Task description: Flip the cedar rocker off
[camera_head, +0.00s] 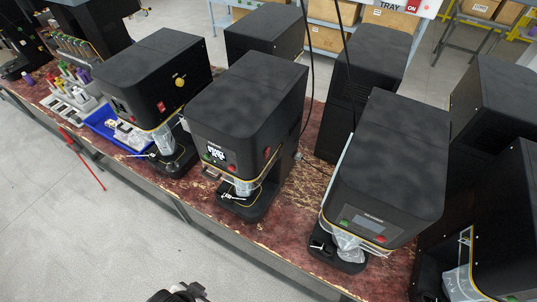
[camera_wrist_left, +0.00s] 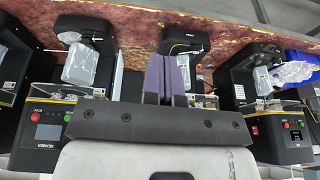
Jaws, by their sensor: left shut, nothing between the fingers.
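I cannot make out any rocker marked cedar in either view. Black seamer machines stand in a row on the bench: one with a yellow knob (camera_head: 180,82), a middle one with a lit display (camera_head: 215,154), and one at right with a grey panel (camera_head: 368,225). Small red and green controls show on their fronts, too small to read. My left gripper (camera_head: 190,290) is at the bottom edge of the head view, in front of the bench and away from the machines. In the left wrist view its purple-grey fingers (camera_wrist_left: 167,72) are together and empty. My right gripper is not in view.
The worn red bench (camera_head: 225,215) carries the machines, with narrow gaps between them. A blue tray (camera_head: 108,132) holds loose items at left. Black cables (camera_head: 303,60) hang behind the middle machine. The grey floor (camera_head: 60,230) in front is mostly free.

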